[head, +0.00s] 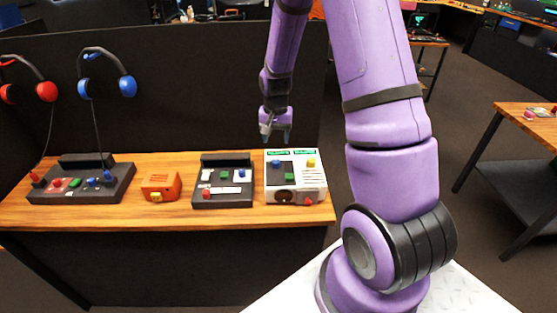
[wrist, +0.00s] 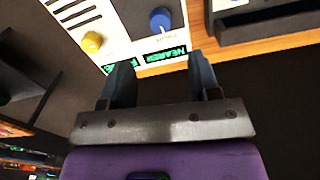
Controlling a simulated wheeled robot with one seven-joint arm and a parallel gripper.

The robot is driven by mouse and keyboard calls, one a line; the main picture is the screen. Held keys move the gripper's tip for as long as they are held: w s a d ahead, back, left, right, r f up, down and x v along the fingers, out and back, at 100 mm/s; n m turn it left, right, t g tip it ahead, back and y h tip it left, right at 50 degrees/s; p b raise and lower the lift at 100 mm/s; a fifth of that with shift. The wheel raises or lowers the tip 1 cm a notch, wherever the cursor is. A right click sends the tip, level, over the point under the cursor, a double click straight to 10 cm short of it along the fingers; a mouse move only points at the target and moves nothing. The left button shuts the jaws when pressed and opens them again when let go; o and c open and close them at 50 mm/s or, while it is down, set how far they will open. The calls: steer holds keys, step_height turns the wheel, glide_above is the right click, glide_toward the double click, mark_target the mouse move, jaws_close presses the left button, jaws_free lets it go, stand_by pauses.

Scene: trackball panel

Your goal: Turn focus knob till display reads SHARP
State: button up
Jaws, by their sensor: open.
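The white panel (head: 308,187) stands at the right end of the wooden bench. It has a blue knob (head: 276,164) and a yellow knob (head: 311,162), with a green-lettered display behind each. In the wrist view the blue knob (wrist: 160,20) and yellow knob (wrist: 92,42) also show. The display by the blue knob (wrist: 166,55) seems to read NEARER. The other display (wrist: 122,66) is partly hidden by a finger. The knob labels are too small to read surely, so I cannot tell which is focus. My gripper (head: 275,136) (wrist: 160,62) is open and empty, above the panel's back edge, apart from both knobs.
Left of the panel are a dark control box (head: 224,200), an orange box (head: 160,186) and another dark console (head: 82,190). A dark partition (head: 180,110) rises behind the bench, with red and blue headsets hanging at left. The panel's front also bears a red button (head: 307,201).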

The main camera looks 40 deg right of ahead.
mark_target(276, 161)
step_height(276, 161, down, 10)
steer(key=shift+r, duration=0.15)
stand_by(0.3)
steer(key=c, duration=0.9)
